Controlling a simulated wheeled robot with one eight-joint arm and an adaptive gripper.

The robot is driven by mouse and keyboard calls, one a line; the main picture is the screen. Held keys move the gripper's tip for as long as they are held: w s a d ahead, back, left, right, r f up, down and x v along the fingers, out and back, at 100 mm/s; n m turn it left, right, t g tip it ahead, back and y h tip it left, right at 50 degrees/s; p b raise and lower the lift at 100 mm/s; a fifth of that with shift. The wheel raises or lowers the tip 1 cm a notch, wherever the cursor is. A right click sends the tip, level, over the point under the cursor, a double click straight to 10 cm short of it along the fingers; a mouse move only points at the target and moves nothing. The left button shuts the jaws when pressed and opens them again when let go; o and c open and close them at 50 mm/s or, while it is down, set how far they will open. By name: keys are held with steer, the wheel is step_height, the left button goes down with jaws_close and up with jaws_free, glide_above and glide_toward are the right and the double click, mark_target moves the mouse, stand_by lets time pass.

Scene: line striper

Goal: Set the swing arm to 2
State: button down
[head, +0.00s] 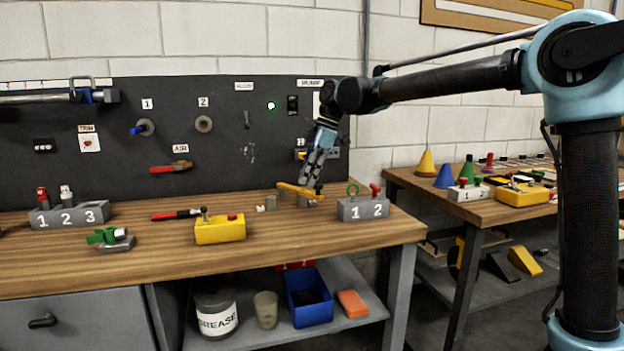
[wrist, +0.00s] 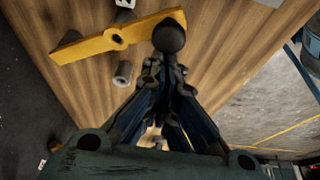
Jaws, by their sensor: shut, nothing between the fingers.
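The swing arm is a flat yellow bar (head: 300,191) lying near the back of the bench, left of the grey 1-2 block. In the wrist view the yellow bar (wrist: 80,46) runs across the upper left, with a round hub in its middle. A dark ball knob (wrist: 168,36) stands at its right end. My gripper (head: 313,182) is over the right end of the bar. In the wrist view my gripper (wrist: 165,68) is shut and empty, its fingertips close to the knob; I cannot tell whether they touch it. The arm's number marks are not readable.
A short grey post (wrist: 122,74) stands near the bar. The grey 1-2 block (head: 362,208) with a green ring and red knob is just right of it. A yellow box (head: 220,229) sits to the left. The bench front (head: 300,245) is clear.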

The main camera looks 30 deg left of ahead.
steer(key=shift+w, duration=0.2)
step_height(320, 180, up, 10)
steer(key=shift+s+a, duration=0.2)
steer(key=shift+s, duration=0.15)
stand_by(0.4)
stand_by(0.4)
